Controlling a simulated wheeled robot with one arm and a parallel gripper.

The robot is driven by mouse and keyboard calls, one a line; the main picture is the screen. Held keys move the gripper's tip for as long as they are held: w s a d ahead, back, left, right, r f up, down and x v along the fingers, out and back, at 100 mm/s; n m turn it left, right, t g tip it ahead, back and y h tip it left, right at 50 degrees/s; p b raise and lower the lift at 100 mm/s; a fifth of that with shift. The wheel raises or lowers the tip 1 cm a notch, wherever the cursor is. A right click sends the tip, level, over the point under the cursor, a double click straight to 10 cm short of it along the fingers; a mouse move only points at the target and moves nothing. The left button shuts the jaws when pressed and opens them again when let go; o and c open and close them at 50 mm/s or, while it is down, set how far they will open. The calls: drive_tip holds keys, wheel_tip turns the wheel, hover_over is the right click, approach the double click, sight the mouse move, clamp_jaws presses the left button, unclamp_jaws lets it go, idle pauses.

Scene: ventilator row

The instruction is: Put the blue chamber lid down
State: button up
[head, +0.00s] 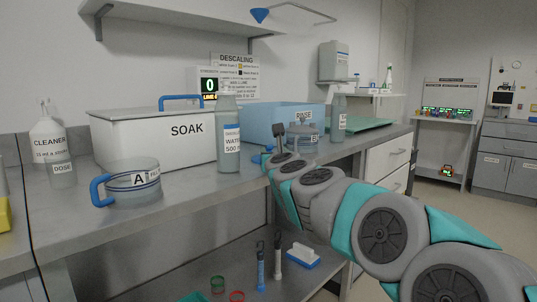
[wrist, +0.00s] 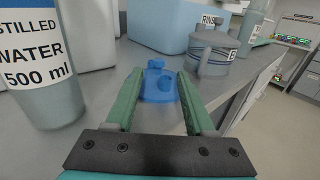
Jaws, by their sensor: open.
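The blue chamber lid (wrist: 158,88) is a round disc with a raised knob. In the wrist view it appears to lie flat on the steel counter, beyond and between my open fingers. In the head view only a blue part of it (head: 258,159) shows beside the end of my arm. My gripper (wrist: 160,76) is open, with one green finger on each side of the lid and nothing clamped. Whether a finger touches the lid I cannot tell. The lid's near edge is partly hidden by the fingers.
A distilled water bottle (head: 228,143) stands left of the lid. A clear chamber (wrist: 212,58) with a grey lid stands right of it, before the blue RINSE bin (head: 283,118). The clear A chamber (head: 133,186) and white SOAK box (head: 155,145) are further left. The counter edge is close.

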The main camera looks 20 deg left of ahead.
sight(270, 146)
drive_tip(key=shift+p+x, duration=1.4)
drive_tip(key=shift+x, duration=2)
drive_tip(key=shift+w+a, duration=0.3)
drive_tip(key=shift+w, duration=0.15)
drive_tip(key=shift+c, duration=0.4)
clamp_jaws()
